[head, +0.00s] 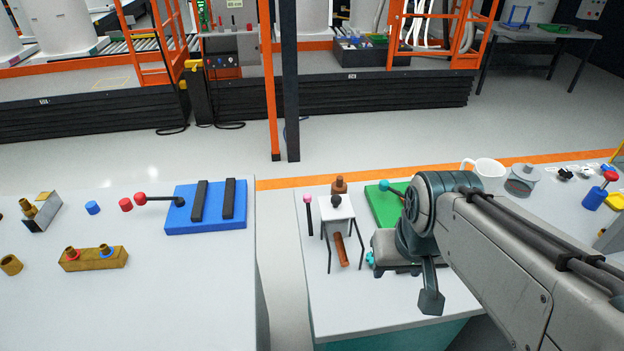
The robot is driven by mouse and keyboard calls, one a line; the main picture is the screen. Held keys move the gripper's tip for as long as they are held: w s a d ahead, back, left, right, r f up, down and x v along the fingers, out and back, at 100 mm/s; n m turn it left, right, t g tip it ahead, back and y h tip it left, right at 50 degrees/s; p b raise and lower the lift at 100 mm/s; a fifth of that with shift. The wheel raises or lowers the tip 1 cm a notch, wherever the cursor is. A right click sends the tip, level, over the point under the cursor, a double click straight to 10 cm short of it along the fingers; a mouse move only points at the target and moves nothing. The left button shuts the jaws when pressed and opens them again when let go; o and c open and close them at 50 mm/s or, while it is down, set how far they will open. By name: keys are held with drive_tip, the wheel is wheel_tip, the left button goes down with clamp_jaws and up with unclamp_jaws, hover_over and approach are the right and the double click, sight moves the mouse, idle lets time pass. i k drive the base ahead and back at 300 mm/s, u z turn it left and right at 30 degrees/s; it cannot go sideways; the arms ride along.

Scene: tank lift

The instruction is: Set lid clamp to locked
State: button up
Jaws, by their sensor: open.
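No part in view is clearly marked as the lid clamp, so I cannot tell its setting. One lever with a red knob (140,198) lies out to the left from a blue plate (205,226) on the left table. Another lever with a teal knob (384,186) is at a green plate (382,208) on the right table, partly hidden by my arm. My gripper (428,287) hangs over the right table, in front of the green plate. It is open, one dark finger shows clearly, and I see nothing held in it.
A small white stand (338,207) with thin legs is left of my gripper, with a brown cylinder (341,250) at it. A grey block (384,242) is close by. A brass block (93,258) lies on the left table. A floor gap separates the tables.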

sight(307, 197)
drive_tip(key=u, duration=0.05)
drive_tip(key=k, duration=0.5)
drive_tip(key=u, duration=2.15)
drive_tip(key=k, duration=1)
drive_tip(key=z, duration=1.6)
drive_tip(key=i, duration=1)
